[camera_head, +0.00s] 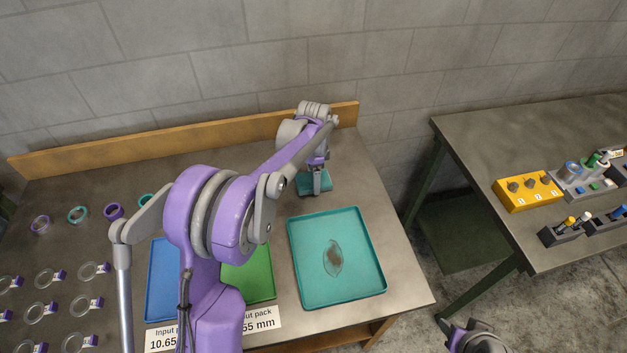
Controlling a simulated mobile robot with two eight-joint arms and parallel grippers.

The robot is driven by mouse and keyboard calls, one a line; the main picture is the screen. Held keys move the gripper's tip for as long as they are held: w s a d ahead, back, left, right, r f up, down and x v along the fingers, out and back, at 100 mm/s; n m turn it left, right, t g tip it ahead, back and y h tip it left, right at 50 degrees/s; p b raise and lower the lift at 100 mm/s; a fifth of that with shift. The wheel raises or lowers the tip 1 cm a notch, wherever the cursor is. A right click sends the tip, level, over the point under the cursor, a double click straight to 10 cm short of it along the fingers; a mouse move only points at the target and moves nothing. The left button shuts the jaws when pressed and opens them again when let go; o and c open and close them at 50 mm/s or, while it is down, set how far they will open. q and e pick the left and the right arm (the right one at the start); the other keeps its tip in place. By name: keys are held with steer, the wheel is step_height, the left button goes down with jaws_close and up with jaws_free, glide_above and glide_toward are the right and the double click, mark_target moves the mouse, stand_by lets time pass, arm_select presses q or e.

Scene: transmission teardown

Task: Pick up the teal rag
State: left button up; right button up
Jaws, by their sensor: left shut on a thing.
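The teal rag (304,188) lies flat at the back of the workbench, just behind the teal tray. My left gripper (317,190) points down at the rag and is shut on it. The fingers hide the middle of the rag, and its sides show around them. I cannot tell whether the rag is clear of the bench top. Only a purple and grey part of my right arm shows at the bottom edge, and its gripper is not visible.
The teal tray (303,270) has a brown, wet-looking stain on its floor. Blue (160,275) and green (255,270) trays lie left of it, partly behind my left arm. Several rings lie at the left. A wooden backboard (150,147) edges the bench. A second table (470,140) stands right.

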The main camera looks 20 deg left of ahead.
arm_select(q)
step_height(320, 180, up, 10)
stand_by(0.5)
